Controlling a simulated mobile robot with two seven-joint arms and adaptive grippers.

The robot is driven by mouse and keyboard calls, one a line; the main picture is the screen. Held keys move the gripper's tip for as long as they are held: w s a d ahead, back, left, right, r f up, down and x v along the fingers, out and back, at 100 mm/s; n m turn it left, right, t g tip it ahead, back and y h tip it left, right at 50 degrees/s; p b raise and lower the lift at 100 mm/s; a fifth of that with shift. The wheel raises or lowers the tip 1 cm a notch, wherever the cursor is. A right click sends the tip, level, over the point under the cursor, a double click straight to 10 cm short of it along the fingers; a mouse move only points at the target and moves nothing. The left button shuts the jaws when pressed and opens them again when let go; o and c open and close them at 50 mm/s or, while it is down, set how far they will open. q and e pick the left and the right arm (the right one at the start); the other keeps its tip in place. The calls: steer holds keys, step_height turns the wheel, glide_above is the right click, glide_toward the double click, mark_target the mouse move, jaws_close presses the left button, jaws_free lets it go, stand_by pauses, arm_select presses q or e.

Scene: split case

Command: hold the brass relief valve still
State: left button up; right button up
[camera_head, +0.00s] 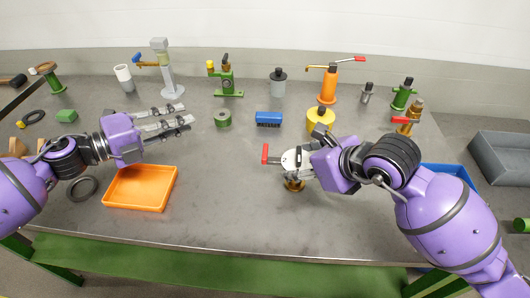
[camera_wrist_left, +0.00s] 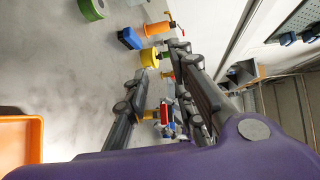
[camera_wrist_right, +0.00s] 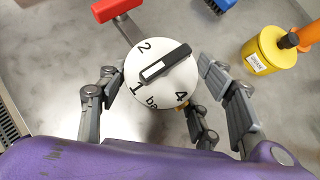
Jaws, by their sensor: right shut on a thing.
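The brass relief valve (camera_head: 293,185) stands on the grey bench in front of the middle, its brass base partly visible under my right gripper. Its white dial (camera_wrist_right: 150,72) fills the middle of the right wrist view, with a black pointer bar and the figures 1, 2 and 4. A red-handled lever (camera_wrist_right: 115,9) sticks out beside the dial; the red end also shows in the head view (camera_head: 265,154). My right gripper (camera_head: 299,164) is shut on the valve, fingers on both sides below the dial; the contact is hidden. My left gripper (camera_head: 187,114) is open and empty above the bench at left.
An orange tray (camera_head: 141,206) lies at the front left, near a dark ring (camera_head: 82,188). A blue brush (camera_head: 268,118), a yellow canister (camera_head: 320,117) and a green spool (camera_head: 222,118) stand behind the valve. More fittings line the back. The bench between tray and valve is clear.

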arm_select(q)
steer(key=s+d+r+m+g+h, duration=0.25)
steer(key=d+m+g, duration=0.55)
steer(key=d+m, duration=0.7)
step_height(320, 180, up, 2)
steer(key=m+g+y, duration=0.3)
steer(key=m+y, duration=1.1)
steer(key=m, duration=1.5)
glide_above(265, 152)
steer(key=shift+f, duration=3.45)
jaws_close()
